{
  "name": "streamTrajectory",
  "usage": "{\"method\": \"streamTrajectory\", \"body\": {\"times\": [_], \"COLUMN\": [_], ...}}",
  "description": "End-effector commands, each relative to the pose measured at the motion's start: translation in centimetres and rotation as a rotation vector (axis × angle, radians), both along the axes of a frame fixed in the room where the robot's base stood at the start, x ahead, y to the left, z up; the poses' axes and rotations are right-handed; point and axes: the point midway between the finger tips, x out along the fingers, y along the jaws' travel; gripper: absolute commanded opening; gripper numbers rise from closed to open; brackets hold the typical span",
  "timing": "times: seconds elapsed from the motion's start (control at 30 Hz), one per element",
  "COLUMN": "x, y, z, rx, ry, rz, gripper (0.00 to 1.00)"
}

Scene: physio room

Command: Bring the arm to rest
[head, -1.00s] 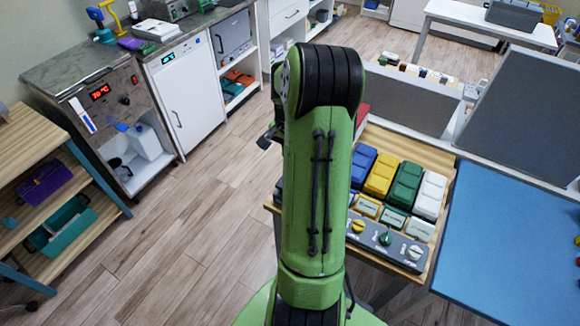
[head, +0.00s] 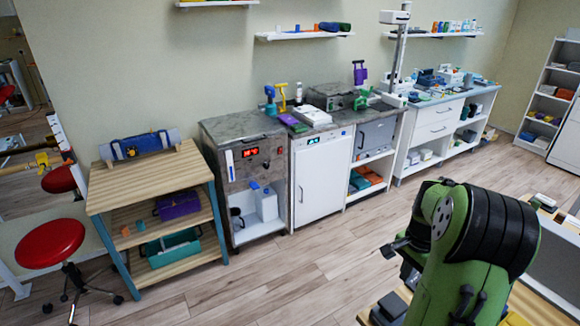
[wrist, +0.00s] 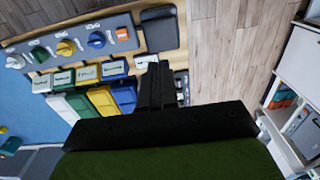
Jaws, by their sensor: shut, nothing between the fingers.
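My green arm (head: 455,262) with black joint bands stands at the lower right of the head view, bent at its top. In the wrist view my gripper (wrist: 156,70) is shut, with its dark fingers together and nothing between them. Past it in the wrist view is a wooden table (wrist: 152,36) with a grey panel of coloured knobs (wrist: 75,43) and rows of blue, yellow, green and white blocks (wrist: 104,99). The fingers overlap the table's edge in the picture; how far above it they are is hard to tell.
A wooden shelf unit (head: 150,190), a red stool (head: 50,243), a grey-topped counter (head: 240,124) and a white cabinet (head: 318,180) stand to the left and back. Open wood floor (head: 290,275) lies between them and my arm. A blue surface (wrist: 30,115) adjoins the table.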

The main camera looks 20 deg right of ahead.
Motion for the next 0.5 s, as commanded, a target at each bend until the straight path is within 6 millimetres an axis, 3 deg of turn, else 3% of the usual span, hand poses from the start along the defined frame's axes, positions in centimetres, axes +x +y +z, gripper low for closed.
{"method": "streamTrajectory", "body": {"times": [0.17,0.27,0.33,0.5], "x": [0.7,2.1,2.3,-0.4], "y": [1.4,6.0,10.6,20.9], "z": [1.4,5.4,8.5,13.6], "rx": [-0.024,-0.091,-0.147,-0.260], "ry": [-0.006,-0.025,-0.048,-0.143], "rz": [0.063,0.253,0.431,0.846], "gripper": [0.00,0.00,0.00,0.00]}}
